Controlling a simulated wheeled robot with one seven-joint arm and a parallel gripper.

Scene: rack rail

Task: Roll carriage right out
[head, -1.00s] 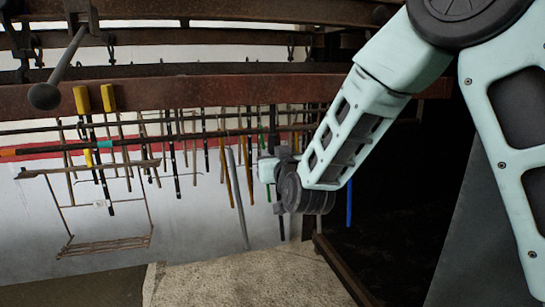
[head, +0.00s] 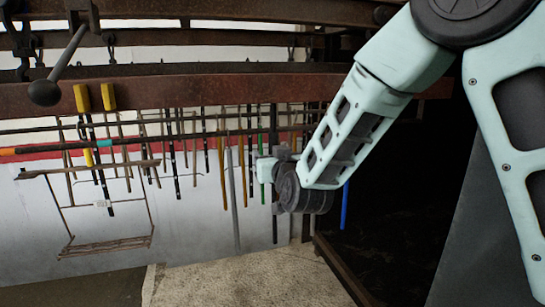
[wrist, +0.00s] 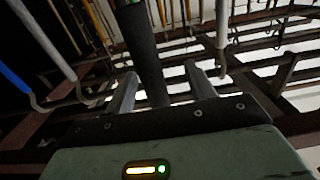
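No part is labelled as the carriage, and I cannot tell which hanging piece belongs to it. My gripper (wrist: 162,76) points at a dark round pole (wrist: 140,45) in the wrist view. The pole passes between the two spread fingers, with a visible gap beside the right finger. In the head view my gripper (head: 267,170) is among the hanging rods at the right end of the row. Its fingertips are hard to make out there. A dark lever with a round knob (head: 44,92) hangs at the upper left.
Rusty beams (head: 190,93) run across the top. Several thin tools hang below, among them a grey rod (head: 234,195) and a blue rod (head: 345,205). A wire-frame rack (head: 105,247) hangs at the left. The floor (head: 240,280) below is pale and clear.

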